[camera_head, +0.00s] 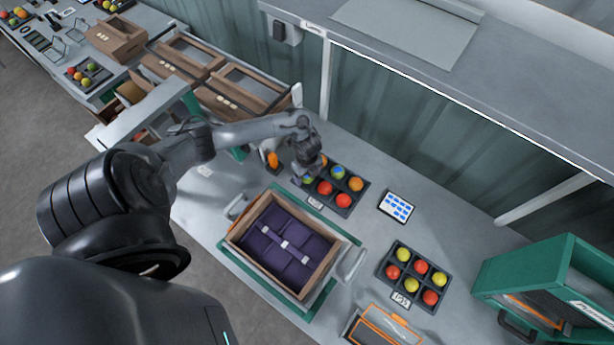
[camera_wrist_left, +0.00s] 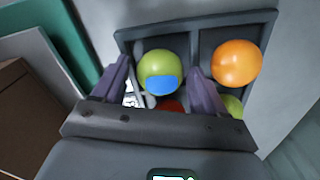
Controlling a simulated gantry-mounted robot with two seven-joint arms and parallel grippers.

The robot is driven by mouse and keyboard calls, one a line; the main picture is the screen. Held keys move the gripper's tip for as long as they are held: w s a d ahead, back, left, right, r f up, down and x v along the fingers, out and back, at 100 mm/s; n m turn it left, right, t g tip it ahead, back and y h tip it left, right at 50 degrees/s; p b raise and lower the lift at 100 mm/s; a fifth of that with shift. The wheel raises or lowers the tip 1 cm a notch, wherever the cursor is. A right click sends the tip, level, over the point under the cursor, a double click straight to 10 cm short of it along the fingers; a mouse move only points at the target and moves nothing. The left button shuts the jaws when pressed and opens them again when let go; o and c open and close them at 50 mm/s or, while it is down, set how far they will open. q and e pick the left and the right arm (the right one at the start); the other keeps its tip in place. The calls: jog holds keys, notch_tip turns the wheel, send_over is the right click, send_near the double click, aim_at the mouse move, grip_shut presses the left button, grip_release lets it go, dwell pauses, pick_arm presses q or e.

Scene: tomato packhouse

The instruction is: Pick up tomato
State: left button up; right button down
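My left gripper (camera_head: 314,172) is over the left part of a dark compartment tray (camera_head: 345,211) holding red, orange and green tomatoes. In the left wrist view, the gripper's two purple-grey fingers (camera_wrist_left: 157,66) are apart. A green tomato with a blue patch (camera_wrist_left: 158,74) appears between and just beyond the fingertips, in a tray compartment; contact cannot be told. It also shows in the head view (camera_head: 337,173). An orange tomato (camera_wrist_left: 236,63) sits in the neighbouring compartment. A red tomato (camera_wrist_left: 170,105) and another green one (camera_wrist_left: 232,106) are partly hidden by the gripper. My right gripper is not visible.
A wooden crate with purple lining (camera_head: 244,238) stands in front of the tray. A tablet (camera_head: 396,207) lies to its right. A second tomato tray (camera_head: 383,270) and a green box (camera_head: 545,262) are further right. A wall panel (camera_head: 400,125) stands behind the bench.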

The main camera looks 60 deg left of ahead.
pick_arm(q)
jog(key=c, duration=0.6)
jog(key=shift+o, duration=0.2)
jog(key=shift+r, duration=0.15)
